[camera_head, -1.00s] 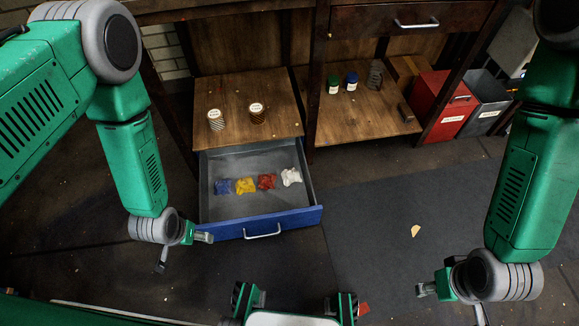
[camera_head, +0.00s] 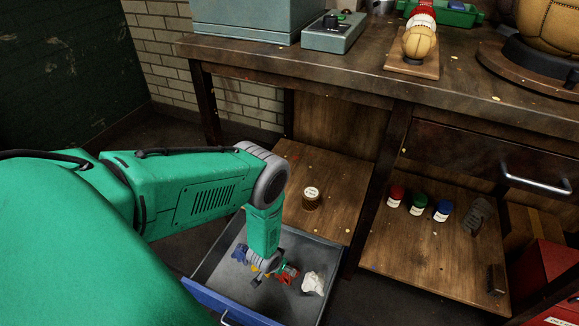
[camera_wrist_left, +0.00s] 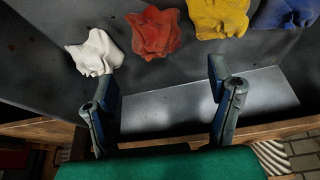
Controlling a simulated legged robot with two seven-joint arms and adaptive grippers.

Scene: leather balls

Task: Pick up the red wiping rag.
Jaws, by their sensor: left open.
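The red rag (camera_head: 286,278) lies crumpled in the open grey drawer, partly hidden by my left gripper (camera_head: 272,272) in the head view. In the left wrist view the red rag (camera_wrist_left: 155,32) lies between the white rag (camera_wrist_left: 95,53) and the yellow rag (camera_wrist_left: 217,17). My left gripper (camera_wrist_left: 162,72) is open and empty, with its fingers spread apart. The red rag is beyond the fingertips, near the top of that view. My right gripper is not in view.
The drawer (camera_head: 208,302) also holds a blue rag (camera_head: 240,254) and the white rag (camera_head: 313,283). A brown jar (camera_head: 311,198) stands on the shelf behind it. Red, green and blue jars stand on the right shelf. The workbench top (camera_head: 350,75) overhangs at the back.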

